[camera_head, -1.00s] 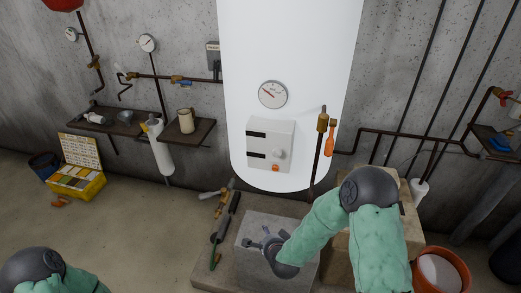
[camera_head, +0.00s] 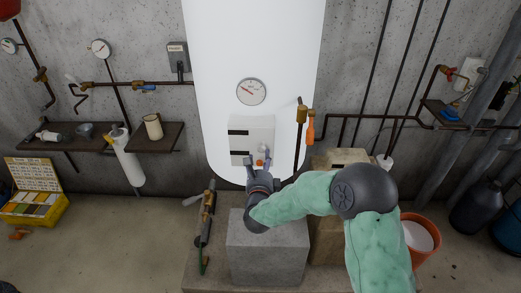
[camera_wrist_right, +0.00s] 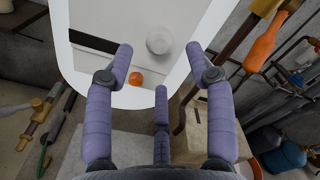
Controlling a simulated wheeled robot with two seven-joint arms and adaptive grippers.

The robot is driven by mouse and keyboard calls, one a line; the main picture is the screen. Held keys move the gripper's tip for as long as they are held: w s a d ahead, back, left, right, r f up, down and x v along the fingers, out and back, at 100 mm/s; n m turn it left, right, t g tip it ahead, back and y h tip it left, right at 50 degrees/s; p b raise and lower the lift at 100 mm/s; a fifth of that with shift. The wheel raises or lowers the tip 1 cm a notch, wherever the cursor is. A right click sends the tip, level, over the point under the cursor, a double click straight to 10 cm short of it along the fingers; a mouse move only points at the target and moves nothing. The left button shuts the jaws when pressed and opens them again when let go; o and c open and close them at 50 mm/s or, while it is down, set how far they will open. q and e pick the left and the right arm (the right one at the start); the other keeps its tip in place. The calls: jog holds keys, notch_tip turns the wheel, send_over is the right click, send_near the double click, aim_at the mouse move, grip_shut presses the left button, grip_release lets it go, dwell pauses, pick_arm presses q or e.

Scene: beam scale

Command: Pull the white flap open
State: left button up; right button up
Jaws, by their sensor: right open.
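The white flap looks to be the front of the white control box (camera_head: 251,138) on the lower part of the white tank. It has dark slots at its left, a round white knob and an orange button at its lower right. In the right wrist view the flap (camera_wrist_right: 128,32) lies ahead of the fingers, with the knob and button between them. My right gripper (camera_head: 258,167) is open and empty, just below the box's lower edge. In the wrist view its purple fingers (camera_wrist_right: 160,62) are spread and appear apart from the flap. My left gripper is out of view.
A pipe with a brass valve and orange handle (camera_head: 310,127) runs close to the right of the box. A grey block (camera_head: 268,252) stands below my right gripper. Tools (camera_head: 205,225) lie left of the block. A shelf (camera_head: 155,138) is on the wall at left.

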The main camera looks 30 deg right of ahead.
aim_at(261, 151)
jog(key=x, duration=0.6)
jog(key=shift+w+d, duration=0.2)
jog(key=shift+w, duration=0.15)
grip_shut()
